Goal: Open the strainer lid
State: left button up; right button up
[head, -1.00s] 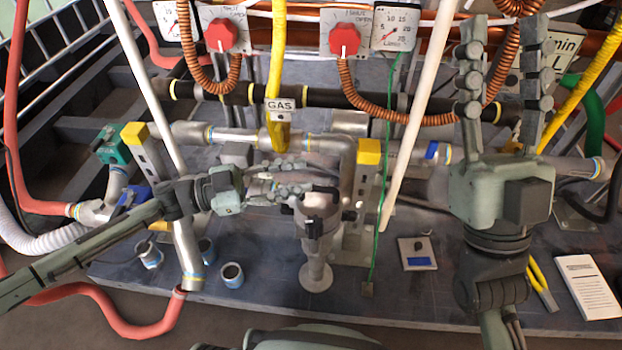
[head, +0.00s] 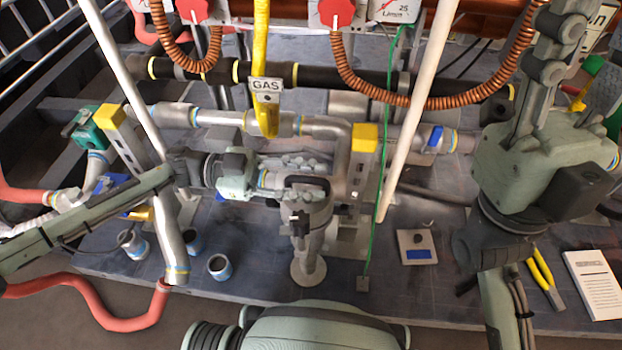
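The strainer (head: 307,240) is a grey upright fitting on a round foot at the middle of the bench in the head view. Its lid (head: 304,194) is on top, with a dark curved handle (head: 306,181) and dark clips at the sides. My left gripper (head: 308,172) reaches in from the left at lid height. Its fingers are spread, one showing just behind the lid and the other partly hidden by it. I cannot tell whether they touch it. My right gripper (head: 585,55) is open and empty at the upper right, fingers pointing up, away from the strainer.
Grey pipes with a yellow gas line (head: 262,60) run behind the strainer. A white pole (head: 418,110) and a green cord (head: 376,200) stand to its right. Blue-rimmed cups (head: 220,267) are at the left.

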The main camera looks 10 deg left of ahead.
pick_arm(q)
jog(key=shift+d, duration=0.15)
grip_shut()
jog(key=shift+w, duration=0.1)
dwell(0.3)
